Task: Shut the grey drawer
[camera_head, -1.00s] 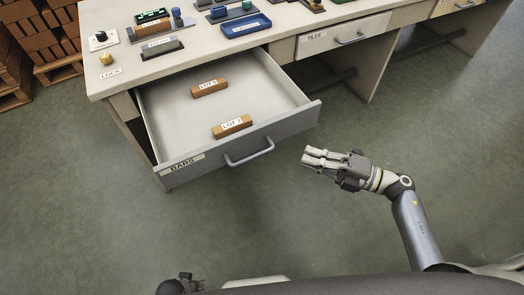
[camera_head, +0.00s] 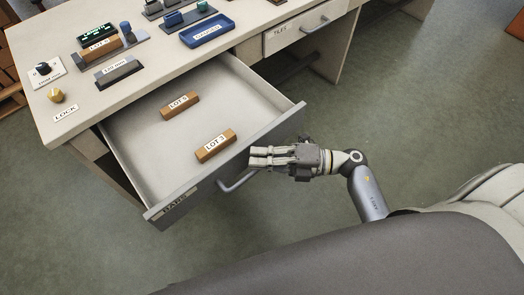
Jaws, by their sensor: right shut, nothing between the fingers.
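The grey drawer (camera_head: 180,203), with a label reading BARS on its front, stands pulled well out of the desk. Two brown bars with LOT labels lie inside it, one toward the back (camera_head: 179,105) and one near the front (camera_head: 215,146). The drawer's bar handle (camera_head: 238,183) sticks out from the front. My right gripper (camera_head: 252,157) is shut and empty, its fingertips pointing left close to the drawer front, just above the right end of the handle. I cannot tell whether it touches. My left gripper is out of view.
The desk top (camera_head: 150,97) holds a blue tray (camera_head: 207,31), a dark knob (camera_head: 43,69), a yellow lock knob (camera_head: 55,95) and labelled blocks. A shut TILES drawer (camera_head: 296,32) sits to the right. The green floor in front is open.

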